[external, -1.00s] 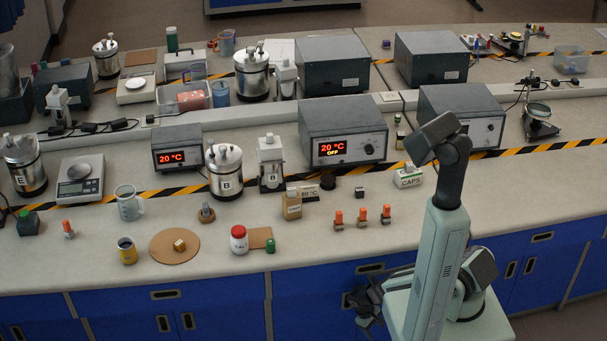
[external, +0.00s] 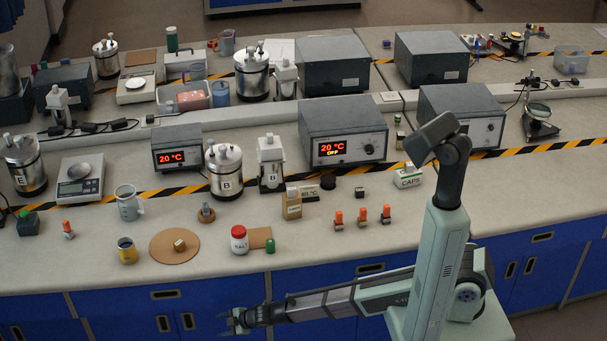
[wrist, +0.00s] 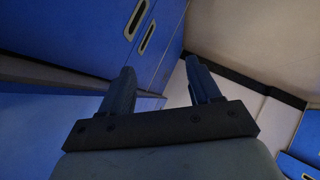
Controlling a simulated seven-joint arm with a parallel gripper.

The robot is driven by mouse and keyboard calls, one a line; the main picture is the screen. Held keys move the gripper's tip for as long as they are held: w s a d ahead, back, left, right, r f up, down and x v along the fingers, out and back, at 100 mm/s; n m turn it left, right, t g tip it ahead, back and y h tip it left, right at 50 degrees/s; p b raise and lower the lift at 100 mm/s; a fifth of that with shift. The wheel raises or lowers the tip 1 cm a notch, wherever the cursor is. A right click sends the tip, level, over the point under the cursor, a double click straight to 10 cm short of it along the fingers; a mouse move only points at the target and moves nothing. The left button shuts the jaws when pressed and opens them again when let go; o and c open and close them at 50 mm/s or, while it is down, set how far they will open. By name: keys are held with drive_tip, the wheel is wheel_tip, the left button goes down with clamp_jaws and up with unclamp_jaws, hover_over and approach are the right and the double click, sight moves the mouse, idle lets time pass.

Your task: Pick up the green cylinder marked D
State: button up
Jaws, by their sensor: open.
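A small green cylinder (external: 270,246) stands near the front edge of the bench, at the right end of a brown board (external: 258,236). Its marking is too small to read. A taller green cylinder (external: 172,40) stands at the back left; no letter is readable on it either. My gripper (external: 232,320) is low in front of the blue cabinets, below the bench top and below and left of the small green cylinder. In the wrist view my gripper (wrist: 158,80) is open and empty, facing blue cabinet fronts. No green cylinder shows in that view.
A white jar with a red lid (external: 239,240) stands just left of the small green cylinder. A round cork mat (external: 174,247) lies farther left. Several orange-capped pieces (external: 362,217) stand to the right. The bench front edge (external: 330,262) lies above my gripper.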

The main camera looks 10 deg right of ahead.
drive_tip(key=s+a+r+n+g+y, duration=0.2)
drive_tip(key=s+a+r+n+y, duration=0.15)
drive_tip(key=s+a+r, duration=0.6)
drive_tip(key=s+a+r+n+g+y, duration=0.2)
drive_tip(key=s+a+r+n+y, duration=0.15)
drive_tip(key=s+a+r, duration=0.55)
drive_tip(key=w+a+r+m+y, duration=0.1)
drive_tip(key=w+a+r+m, duration=0.2)
drive_tip(key=r, duration=0.8)
drive_tip(key=w+d+r+m+t, duration=0.25)
drive_tip(key=w+r, duration=0.35)
drive_tip(key=w, duration=0.4)
drive_tip(key=w+d+r+m+t+h, duration=0.2)
drive_tip(key=w+d+r+m+h, duration=0.15)
drive_tip(key=w+d, duration=0.35)
drive_tip(key=w+d+r+m+t+h, duration=0.15)
drive_tip(key=w+d+m, duration=0.35)
drive_tip(key=w, duration=0.5)
drive_tip(key=w+d+r+m+t+h, duration=0.2)
drive_tip(key=w+d+r+m+h, duration=0.15)
drive_tip(key=w+d, duration=0.35)
drive_tip(key=n+g+h, duration=0.7)
drive_tip(key=g+h, duration=0.2)
hover_over(270, 242)
wheel_tip(270, 242, down, 8)
drive_tip(key=shift+s+d+r, duration=0.1)
drive_tip(key=shift+w+f, duration=0.2)
drive_tip(key=shift+f, duration=3.2)
